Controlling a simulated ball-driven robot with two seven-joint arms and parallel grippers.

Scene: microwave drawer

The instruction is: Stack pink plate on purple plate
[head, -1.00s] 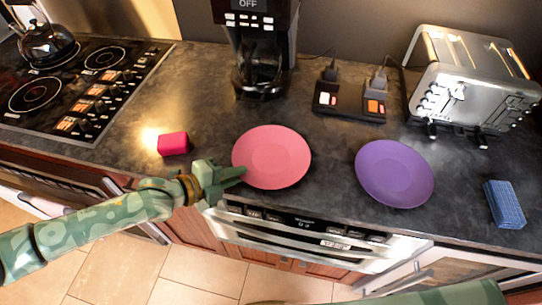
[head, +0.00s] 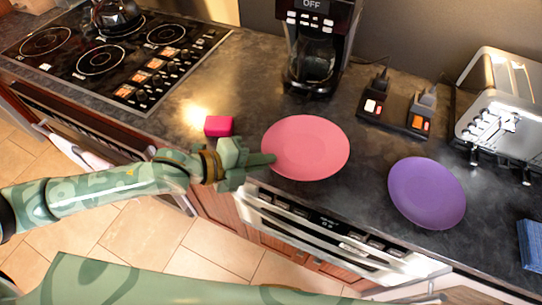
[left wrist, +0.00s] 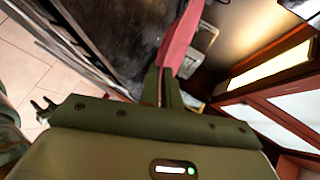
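The pink plate (head: 312,143) is on the dark counter near its front edge, left of the purple plate (head: 428,193). The purple plate lies flat and empty on the counter. My left gripper (head: 266,158) is at the pink plate's left front rim. In the left wrist view its two fingers (left wrist: 168,86) are close together with the pink plate's edge (left wrist: 182,40) between them, seen nearly edge-on. I cannot tell whether the pink plate is lifted. My right gripper is not in view.
A red block (head: 219,126) lies left of the pink plate. A coffee maker (head: 320,50) stands behind it. A toaster (head: 500,105), a switch box (head: 395,113) and a blue sponge (head: 531,245) are to the right. The stove (head: 110,60) is at left. Counter between the plates is clear.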

